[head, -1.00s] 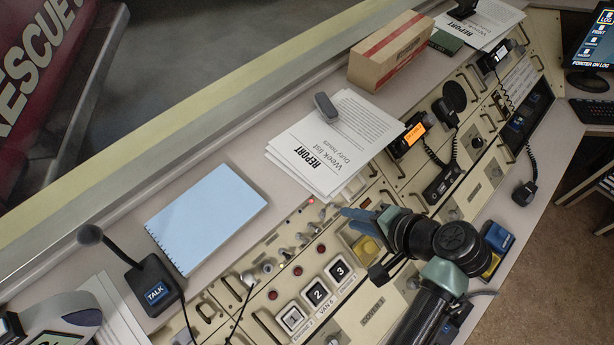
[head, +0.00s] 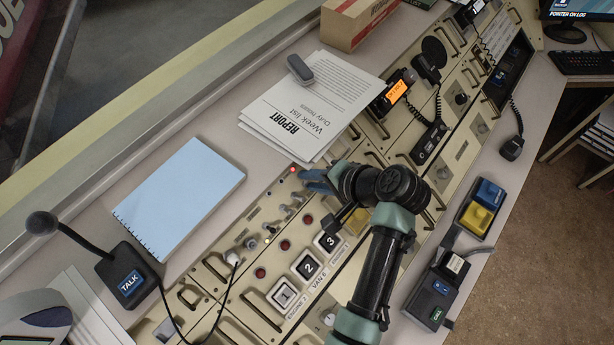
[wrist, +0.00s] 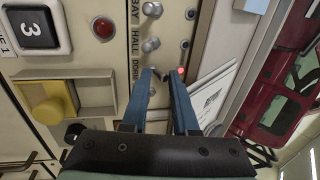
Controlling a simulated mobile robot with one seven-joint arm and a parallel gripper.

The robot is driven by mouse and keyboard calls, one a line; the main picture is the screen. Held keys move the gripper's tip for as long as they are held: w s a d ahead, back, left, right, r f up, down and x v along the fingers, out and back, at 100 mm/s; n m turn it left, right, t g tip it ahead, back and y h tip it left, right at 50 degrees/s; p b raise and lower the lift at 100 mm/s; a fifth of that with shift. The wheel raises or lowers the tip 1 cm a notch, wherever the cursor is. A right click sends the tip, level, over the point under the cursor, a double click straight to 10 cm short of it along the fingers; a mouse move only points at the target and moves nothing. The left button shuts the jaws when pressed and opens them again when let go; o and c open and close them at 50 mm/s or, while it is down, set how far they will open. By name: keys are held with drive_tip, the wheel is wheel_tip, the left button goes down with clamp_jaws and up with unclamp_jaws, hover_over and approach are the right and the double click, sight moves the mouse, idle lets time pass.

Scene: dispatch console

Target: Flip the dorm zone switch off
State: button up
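The wrist view shows a row of metal toggle switches labelled BAY, HALL and DORM. The hall switch (wrist: 150,45) stands clear of my gripper. The dorm switch is mostly hidden by the left fingertip, so its position cannot be told. A small red light (wrist: 181,71) glows beside the dorm label; it also shows in the head view (head: 293,169). My gripper (wrist: 164,77) has two blue fingers standing apart, with their tips at the dorm end of the row. In the head view my gripper (head: 311,181) is low over the panel; whether it touches the switch is unclear.
A yellow button (wrist: 47,102) in a recess and the numbered button 3 (wrist: 35,30) lie left of the fingers in the wrist view. Report papers (head: 312,110), a blue notebook (head: 180,198) and a talk microphone (head: 125,275) lie around the panel.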

drive_tip(key=shift+d+f, duration=0.1)
idle(0.6)
drive_tip(key=shift+s+d+f, duration=0.4)
drive_tip(key=shift+s, duration=0.05)
drive_tip(key=shift+r, duration=0.15)
drive_tip(key=shift+s+d+r+p, duration=0.1)
drive_tip(key=shift+d+r+p, duration=0.1)
drive_tip(key=shift+r+p, duration=0.35)
drive_tip(key=shift+s+d+r+p, duration=0.15)
drive_tip(key=shift+r+p, duration=0.15)
drive_tip(key=shift+p, duration=0.35)
drive_tip(key=p+v, duration=0.3)
drive_tip(key=shift+w+a+r, duration=0.15)
drive_tip(key=shift+r, duration=0.15)
drive_tip(key=shift+d+r+p, duration=0.25)
drive_tip(key=shift+p, duration=0.25)
